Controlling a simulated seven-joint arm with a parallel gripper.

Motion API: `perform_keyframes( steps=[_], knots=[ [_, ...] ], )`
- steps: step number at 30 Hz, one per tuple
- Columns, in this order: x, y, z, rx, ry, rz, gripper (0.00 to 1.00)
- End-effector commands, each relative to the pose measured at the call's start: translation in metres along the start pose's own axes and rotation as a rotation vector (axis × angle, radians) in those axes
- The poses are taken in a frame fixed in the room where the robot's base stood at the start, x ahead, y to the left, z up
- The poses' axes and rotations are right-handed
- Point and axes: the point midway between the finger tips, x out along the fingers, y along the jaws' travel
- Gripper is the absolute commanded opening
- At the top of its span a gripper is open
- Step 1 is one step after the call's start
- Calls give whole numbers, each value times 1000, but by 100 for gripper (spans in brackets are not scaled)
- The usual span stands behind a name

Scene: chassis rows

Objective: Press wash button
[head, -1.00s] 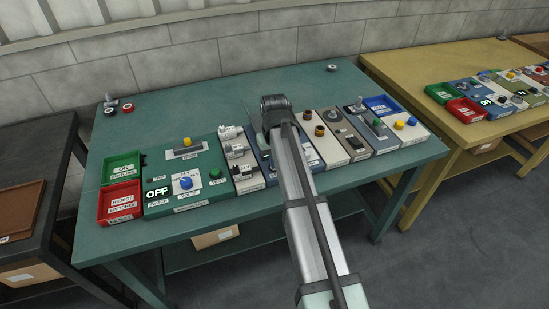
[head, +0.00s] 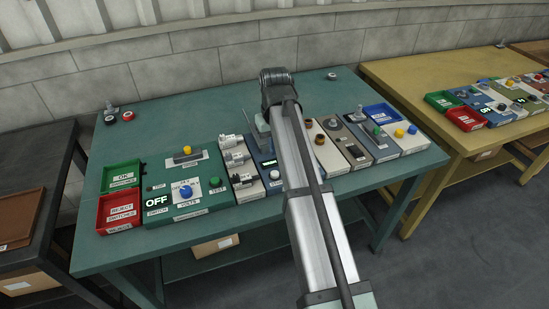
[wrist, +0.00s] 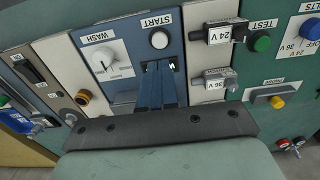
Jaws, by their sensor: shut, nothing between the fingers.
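A blue panel (wrist: 143,22) shows in the wrist view. It carries a round white dial (wrist: 103,58) labelled WASH and a pale round button (wrist: 159,40) labelled START. A small dark display with green marks lies below the START button, partly hidden by my fingers. My gripper (wrist: 160,66) is shut and empty, its fingertips over the display, just below the START button and right of the WASH dial. I cannot tell whether they touch the panel. In the head view the blue panel (head: 266,160) is partly covered by my arm, and the fingertips are hard to make out.
A white panel with grey connectors (wrist: 215,80) stands close beside the blue panel, and a pale panel with an orange-ringed socket (wrist: 82,97) stands on its other side. A green panel (head: 205,170) with OFF and TEST labels is at left. The green table's back (head: 210,105) is mostly clear.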

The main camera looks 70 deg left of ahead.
Motion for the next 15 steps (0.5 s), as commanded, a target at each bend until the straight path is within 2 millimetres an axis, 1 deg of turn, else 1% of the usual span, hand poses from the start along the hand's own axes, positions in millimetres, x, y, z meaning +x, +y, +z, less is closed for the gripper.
perform_keyframes(
  steps=[1, 6, 10, 15],
  knots=[
    [-9, 0, -1, 0, 3, 1, 0],
    [-28, 0, -1, 0, 2, 0, 0],
    [-36, 0, -1, 0, 2, 0, 0],
    [-39, 0, 0, 0, 1, 0, 0]
  ],
)
